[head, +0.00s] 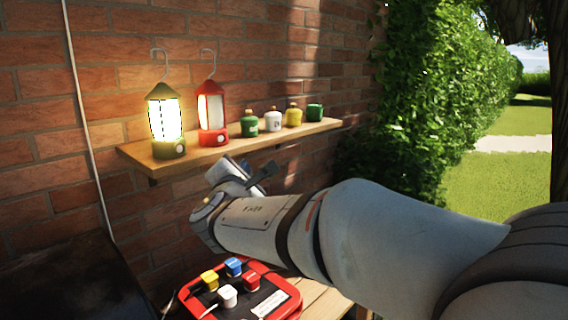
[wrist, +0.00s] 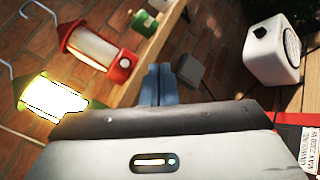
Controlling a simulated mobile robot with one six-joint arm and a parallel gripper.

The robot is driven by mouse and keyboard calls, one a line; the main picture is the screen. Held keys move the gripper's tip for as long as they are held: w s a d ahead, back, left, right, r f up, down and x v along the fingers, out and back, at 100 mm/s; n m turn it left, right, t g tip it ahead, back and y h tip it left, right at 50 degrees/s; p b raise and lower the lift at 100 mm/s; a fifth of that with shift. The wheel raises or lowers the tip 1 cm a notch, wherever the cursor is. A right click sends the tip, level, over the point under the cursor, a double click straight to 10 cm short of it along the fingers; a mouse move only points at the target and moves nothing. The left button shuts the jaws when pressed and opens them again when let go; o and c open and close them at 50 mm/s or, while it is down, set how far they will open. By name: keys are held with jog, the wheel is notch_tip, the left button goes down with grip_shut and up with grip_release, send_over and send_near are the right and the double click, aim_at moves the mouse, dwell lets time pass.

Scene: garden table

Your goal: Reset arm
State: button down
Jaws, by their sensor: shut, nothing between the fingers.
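My gripper (head: 262,174) is in front of the wall shelf, just below its front edge, in the head view. In the wrist view its bluish fingers (wrist: 158,84) are together with nothing between them. A lit olive lantern (head: 165,117) and a red lantern (head: 212,114) stand upright on the shelf (head: 190,160), apart from my gripper. The wrist view shows the lit lantern (wrist: 50,98) and the red lantern (wrist: 97,46) at a tilt. The red lantern's panel is paler and less bright.
Several small canisters, including a white one (head: 272,121), stand right of the lanterns. Below my arm, a red-rimmed panel (head: 290,297) carries yellow, blue, red and white cubes. A white cube (wrist: 272,54) shows in the wrist view. A hedge (head: 420,100) lies right.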

jog(key=s+d+f+m+g+h, duration=0.25)
jog(key=d+f+m, duration=0.2)
jog(key=d, duration=0.35)
jog(key=s+d+f+m+g+h, duration=0.25)
jog(key=d+f+m+g, duration=0.2)
jog(key=d, duration=0.45)
jog(key=s+d+f+m+g+h, duration=0.1)
jog(key=s+d+f+m+g, duration=0.1)
jog(key=s+d+f+m, duration=0.45)
jog(key=s+d+f+m+g+y, duration=0.1)
jog(key=s+f+m+g+y, duration=0.1)
jog(key=s, duration=0.5)
jog(key=s+d+f+m+g+y, duration=0.2)
jog(key=s+f+m+g+y, duration=0.1)
jog(key=s+f+m, duration=0.4)
jog(key=shift+s+d+m+g+y, duration=0.3)
jog(key=shift+s+m+g, duration=0.4)
jog(key=shift+m, duration=0.45)
